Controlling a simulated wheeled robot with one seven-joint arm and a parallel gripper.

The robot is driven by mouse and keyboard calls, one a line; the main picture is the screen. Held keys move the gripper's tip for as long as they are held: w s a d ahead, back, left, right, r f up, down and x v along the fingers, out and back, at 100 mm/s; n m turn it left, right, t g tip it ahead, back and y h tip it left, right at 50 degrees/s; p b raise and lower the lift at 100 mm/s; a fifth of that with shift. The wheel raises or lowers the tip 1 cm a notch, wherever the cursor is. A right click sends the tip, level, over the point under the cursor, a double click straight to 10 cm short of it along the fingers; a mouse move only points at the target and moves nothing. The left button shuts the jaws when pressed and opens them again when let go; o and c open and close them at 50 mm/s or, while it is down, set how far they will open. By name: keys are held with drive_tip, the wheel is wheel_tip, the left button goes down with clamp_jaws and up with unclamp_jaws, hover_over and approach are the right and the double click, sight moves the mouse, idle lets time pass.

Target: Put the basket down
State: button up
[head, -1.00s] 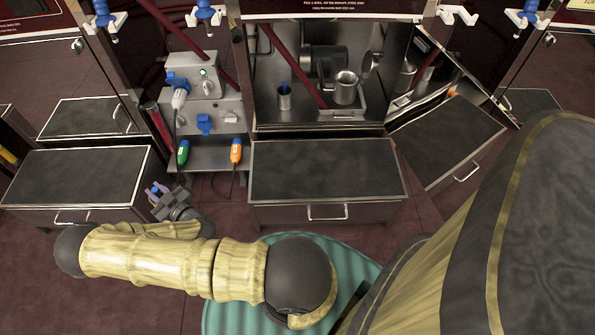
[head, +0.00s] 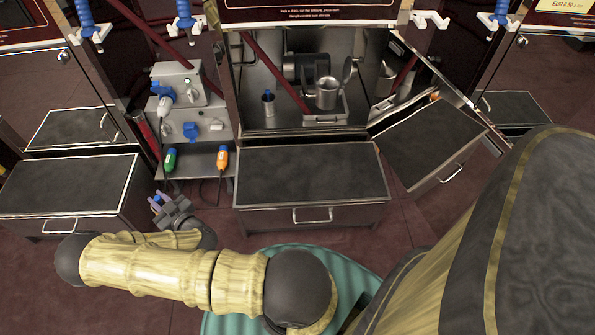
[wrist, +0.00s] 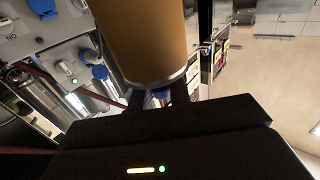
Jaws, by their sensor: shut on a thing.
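My gripper (wrist: 158,96) is low in the wrist view, with dark fingers closed at the silver-rimmed end of a tan cylinder (wrist: 148,38). I take this cylinder for the basket, though no full basket shape shows. It fills the top middle of the wrist view, and its far end is cut off. A small blue-white patch shows between the fingers. In the head view my gripper (head: 162,202) is small, left of centre, in front of the left drawer unit's right side. The held thing is too small there to make out.
Low dark-topped drawer units stand at left (head: 65,185), centre (head: 312,172) and right (head: 425,140). A metal tray (head: 318,119) with a cup (head: 327,93) sits in the middle bay. Open floor lies in front.

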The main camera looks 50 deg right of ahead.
drive_tip(key=shift+a, duration=0.3)
drive_tip(key=d+r+m+g+h+b, duration=0.3)
drive_tip(key=d+m+h+b, duration=0.15)
drive_tip(key=d+h, duration=0.35)
drive_tip(key=d+r+m+g+h+b, duration=0.25)
drive_tip(key=d+m+h, duration=0.25)
drive_tip(key=d, duration=0.4)
drive_tip(key=s+d+f+m+g+h+b, duration=0.2)
drive_tip(key=s+d+m+g+h+b, duration=0.2)
drive_tip(key=g, duration=1)
drive_tip(key=s+d+m+b, duration=0.3)
drive_tip(key=s+d+m, duration=0.2)
drive_tip(key=s+d, duration=0.1)
drive_tip(key=shift+d+h, duration=0.3)
drive_tip(key=shift+d, duration=0.5)
drive_tip(key=shift+a, duration=0.2)
wheel_tip(320, 180, down, 6)
drive_tip(key=b, duration=0.4)
drive_tip(key=shift+d+f, duration=0.15)
drive_tip(key=shift+f, duration=0.05)
